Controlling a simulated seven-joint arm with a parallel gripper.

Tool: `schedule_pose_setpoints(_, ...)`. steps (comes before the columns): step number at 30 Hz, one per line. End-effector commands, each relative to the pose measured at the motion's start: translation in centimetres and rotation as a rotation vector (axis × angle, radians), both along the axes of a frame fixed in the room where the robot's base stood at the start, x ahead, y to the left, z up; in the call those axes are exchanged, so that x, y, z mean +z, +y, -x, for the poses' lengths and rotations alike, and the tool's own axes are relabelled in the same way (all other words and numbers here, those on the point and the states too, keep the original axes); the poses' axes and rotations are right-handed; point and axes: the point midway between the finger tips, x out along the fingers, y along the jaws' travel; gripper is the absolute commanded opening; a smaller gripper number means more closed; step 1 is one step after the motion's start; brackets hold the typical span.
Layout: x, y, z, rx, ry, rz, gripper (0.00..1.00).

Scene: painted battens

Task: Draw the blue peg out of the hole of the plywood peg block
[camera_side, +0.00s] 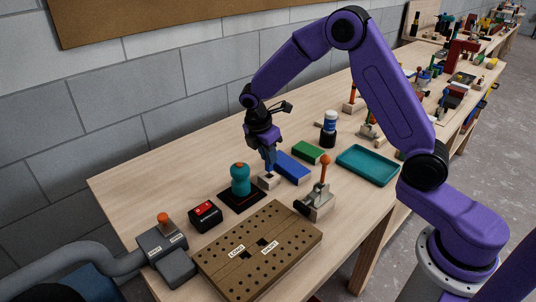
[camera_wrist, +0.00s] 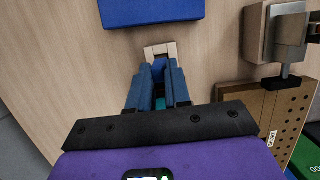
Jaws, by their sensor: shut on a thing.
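The plywood peg block (camera_side: 268,181) is a small pale block near the middle of the table in the side view. In the wrist view the block (camera_wrist: 149,51) shows just beyond my fingertips. My gripper (camera_side: 269,167) points down over the block, with its fingers close above it. In the wrist view my gripper (camera_wrist: 160,68) is shut on the blue peg (camera_wrist: 160,72), which shows between the two blue fingers at the block. The fingers hide most of the peg, and I cannot tell how deep it sits in the hole.
A blue batten (camera_side: 293,167) lies just behind the block, with a green one (camera_side: 308,152) beyond. A toggle clamp (camera_side: 319,200) stands at right, a teal knobbed object (camera_side: 240,180) at left. A perforated brown board (camera_side: 258,270) lies in front. A teal tray (camera_side: 368,165) is farther right.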

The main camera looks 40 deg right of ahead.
Motion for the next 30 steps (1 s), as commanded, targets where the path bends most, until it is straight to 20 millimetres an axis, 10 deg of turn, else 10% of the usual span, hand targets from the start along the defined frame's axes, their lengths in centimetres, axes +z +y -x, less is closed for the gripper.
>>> schedule_pose_setpoints(30,3.0,0.0,0.0,-0.001,0.000,0.000,0.00)
